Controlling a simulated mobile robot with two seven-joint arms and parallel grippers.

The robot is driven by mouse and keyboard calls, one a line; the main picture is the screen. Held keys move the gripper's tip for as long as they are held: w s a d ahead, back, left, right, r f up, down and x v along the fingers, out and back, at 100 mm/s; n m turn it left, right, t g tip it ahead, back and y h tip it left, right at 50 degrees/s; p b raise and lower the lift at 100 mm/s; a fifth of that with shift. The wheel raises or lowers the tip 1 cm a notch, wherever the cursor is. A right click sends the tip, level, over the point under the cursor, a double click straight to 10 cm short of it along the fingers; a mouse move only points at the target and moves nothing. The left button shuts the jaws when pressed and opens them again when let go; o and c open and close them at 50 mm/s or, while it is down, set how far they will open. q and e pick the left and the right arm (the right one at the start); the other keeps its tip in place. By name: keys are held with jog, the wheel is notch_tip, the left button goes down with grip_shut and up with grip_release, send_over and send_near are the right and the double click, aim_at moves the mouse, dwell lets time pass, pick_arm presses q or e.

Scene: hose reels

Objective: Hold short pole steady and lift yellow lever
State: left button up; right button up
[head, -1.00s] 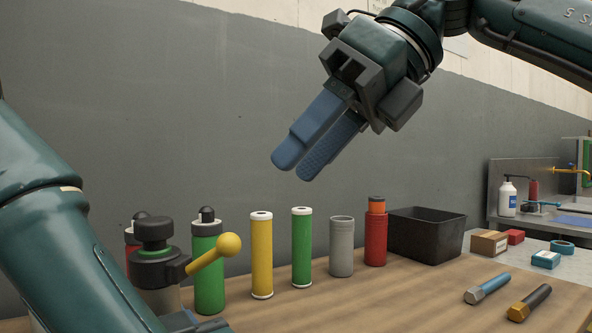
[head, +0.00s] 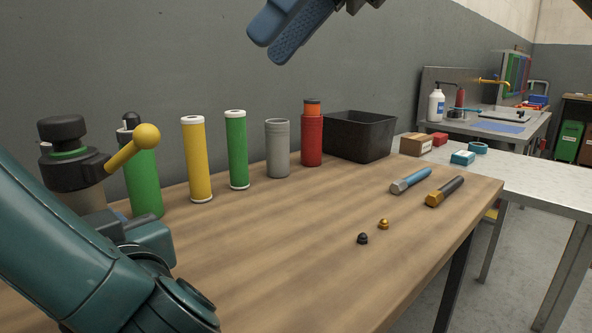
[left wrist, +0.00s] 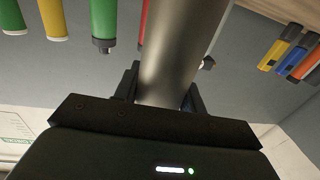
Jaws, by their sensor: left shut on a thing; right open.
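The short pole (head: 84,199) stands upright at the left of the head view, with a black capped head on top. The yellow lever (head: 124,155), ending in a yellow ball, sticks out of the head and slants up to the right. My left gripper (left wrist: 165,92) is shut on the pole, which shows as a grey metal tube in the left wrist view (left wrist: 178,50). In the head view my left arm hides the pole's lower part. My right gripper (head: 273,42) is open and empty, high above the bench, up and right of the lever and apart from it.
Green (head: 143,180), yellow (head: 197,160), second green (head: 237,150), grey (head: 278,149) and red (head: 312,141) cylinders stand along the wooden bench's (head: 300,230) back. A black bin (head: 365,137) follows. Two tools (head: 411,181) and two small caps (head: 384,224) lie right. The bench middle is clear.

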dwell(0.3)
pick_arm(q)
jog(key=o, duration=1.3)
